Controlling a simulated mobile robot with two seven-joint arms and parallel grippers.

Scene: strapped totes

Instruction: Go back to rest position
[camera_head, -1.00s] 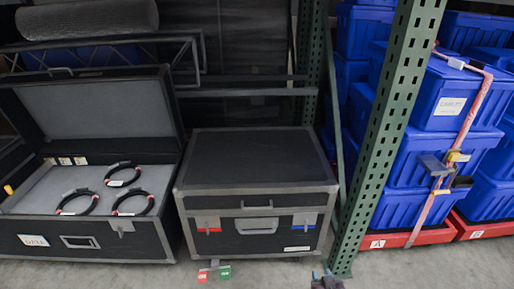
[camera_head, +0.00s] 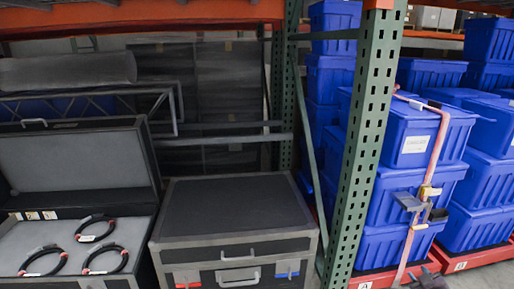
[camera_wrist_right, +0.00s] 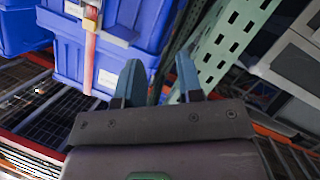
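The blue totes (camera_head: 415,140) stand stacked on a red base at the right. A pink strap (camera_head: 437,150) runs down their front, with a buckle and a grey lever part (camera_head: 408,202) on it. My right gripper (camera_head: 428,282) shows only in part at the bottom edge of the head view, in front of the totes. In the right wrist view its two blue-grey fingers (camera_wrist_right: 160,82) are apart with nothing between them. The totes (camera_wrist_right: 75,65) and strap (camera_wrist_right: 89,60) show beyond it, to the left. My left gripper is out of view.
A green perforated rack post (camera_head: 365,140) stands between the totes and a closed black case (camera_head: 235,208). The post (camera_wrist_right: 225,45) is close beyond the right fingers in the wrist view. An open case (camera_head: 75,165) with black cable coils is at the left.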

